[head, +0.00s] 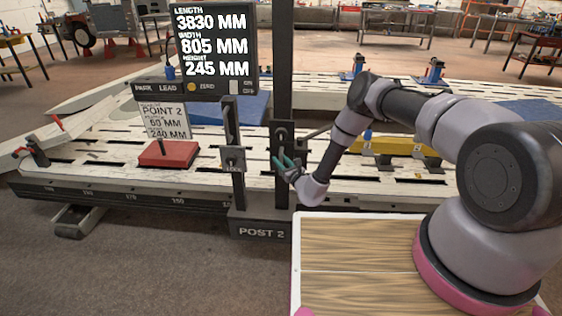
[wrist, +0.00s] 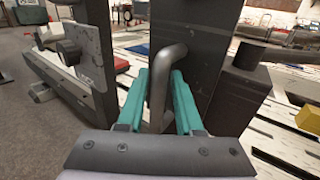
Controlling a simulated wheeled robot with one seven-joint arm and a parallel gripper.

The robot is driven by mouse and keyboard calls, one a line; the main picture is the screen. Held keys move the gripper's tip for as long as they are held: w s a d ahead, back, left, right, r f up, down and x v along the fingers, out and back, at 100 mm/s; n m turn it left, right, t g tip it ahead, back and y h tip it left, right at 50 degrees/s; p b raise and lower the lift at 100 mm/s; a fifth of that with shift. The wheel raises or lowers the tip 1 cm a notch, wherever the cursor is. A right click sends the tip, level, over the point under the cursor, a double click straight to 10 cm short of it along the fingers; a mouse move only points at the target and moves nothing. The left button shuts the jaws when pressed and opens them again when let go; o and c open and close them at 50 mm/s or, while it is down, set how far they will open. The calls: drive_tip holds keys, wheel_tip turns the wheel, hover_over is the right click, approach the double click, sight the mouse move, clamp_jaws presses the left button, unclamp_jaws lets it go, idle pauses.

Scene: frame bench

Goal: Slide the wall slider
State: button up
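The dark upright post (head: 283,60) marked POST 2 at its base stands in the middle of the head view. A dark slider block with a bent grey metal handle (wrist: 166,65) is on it; the handle fills the middle of the wrist view. My gripper (head: 285,163) is at the front of the post, and its teal fingers also show in the wrist view (wrist: 161,85). The fingers stand on either side of the handle, apart from each other, with small gaps beside it. The gripper looks open around the handle. Actual contact is hard to tell.
A shorter post with a LOCK plate (head: 233,159) stands just left. A display board (head: 211,48) reads 3830, 805 and 245 mm. A red block (head: 168,154) and a POINT 2 sign (head: 165,121) are on the white frame bench (head: 90,160). A wooden-topped table (head: 350,250) is in front.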

drive_tip(key=shift+c, duration=0.3)
clamp_jaws()
drive_tip(key=shift+r, duration=0.1)
idle(1.0)
